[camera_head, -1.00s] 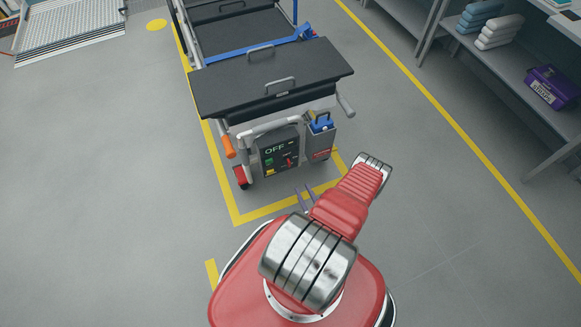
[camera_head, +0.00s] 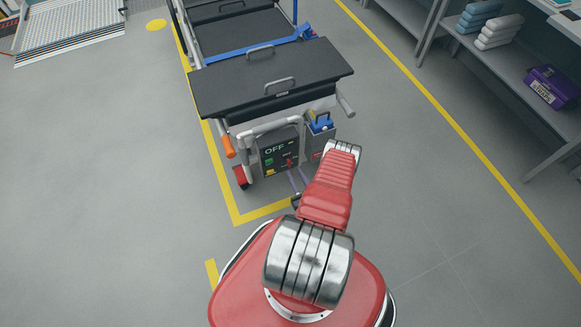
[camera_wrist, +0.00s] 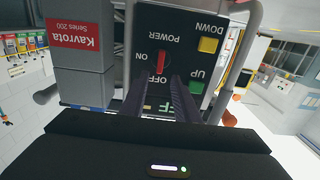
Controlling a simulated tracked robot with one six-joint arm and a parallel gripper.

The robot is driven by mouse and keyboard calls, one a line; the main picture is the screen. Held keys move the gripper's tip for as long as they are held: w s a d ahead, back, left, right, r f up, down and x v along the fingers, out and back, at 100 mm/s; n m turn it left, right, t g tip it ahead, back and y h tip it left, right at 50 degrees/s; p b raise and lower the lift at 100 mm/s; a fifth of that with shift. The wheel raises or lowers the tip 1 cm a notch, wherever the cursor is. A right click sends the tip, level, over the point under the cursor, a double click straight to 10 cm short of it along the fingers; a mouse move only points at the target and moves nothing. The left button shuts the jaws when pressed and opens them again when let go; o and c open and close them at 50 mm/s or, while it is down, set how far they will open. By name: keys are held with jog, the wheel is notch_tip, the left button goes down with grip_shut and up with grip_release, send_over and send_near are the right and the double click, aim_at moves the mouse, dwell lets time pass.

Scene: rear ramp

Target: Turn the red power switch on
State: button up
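The red power switch (camera_wrist: 163,62) sits on a dark control panel (camera_head: 275,160) at the back of the wheeled cart. The wrist view shows it upside down, with labels reading POWER, ON and OFF around the switch. The panel's display (camera_head: 274,149) reads OFF in the head view; in the wrist view it is partly hidden by my gripper. My gripper (camera_wrist: 160,76) is open and empty. Its two dark fingers point at the panel, one on each side of the switch's line, with the fingertips apart from it. In the head view the fingers (camera_head: 297,181) are close to the panel.
A green UP button (camera_wrist: 196,87) and a yellow DOWN button (camera_wrist: 208,45) lie beside the switch. A grey box with a red label (camera_wrist: 72,33) stands next to the panel. Cart tubing (camera_head: 232,146) frames the panel. The floor around is clear.

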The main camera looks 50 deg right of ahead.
aim_at(289, 163)
jog(key=shift+x, duration=2.55)
grip_shut()
jog(key=shift+a, duration=0.1)
